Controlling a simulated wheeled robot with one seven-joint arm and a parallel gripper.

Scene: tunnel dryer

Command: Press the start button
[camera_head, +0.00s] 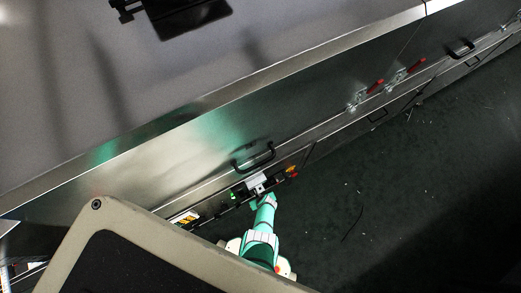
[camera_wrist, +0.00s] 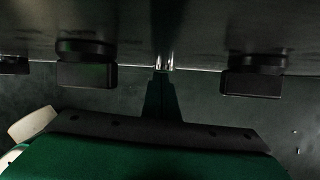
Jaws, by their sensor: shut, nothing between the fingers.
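My gripper (camera_head: 257,184) is at the front face of the dryer (camera_head: 215,140), beside a small dark control strip. A small green spot (camera_head: 233,195), possibly the start button, shows just left of my gripper in the head view. In the wrist view my gripper (camera_wrist: 164,66) is shut and empty, its fingertips at the panel's lower edge. They sit between two black blocks, one on the left (camera_wrist: 87,75) with a faint green tint and one on the right (camera_wrist: 252,83). I cannot tell whether the fingertips touch the panel. No button label is readable.
A black handle (camera_head: 253,160) sticks out just above my gripper. A red and yellow part (camera_head: 292,171) is to its right and a yellow warning label (camera_head: 185,218) to its left. Red-handled latches (camera_head: 365,94) are farther along. The dark floor (camera_head: 400,190) is mostly clear.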

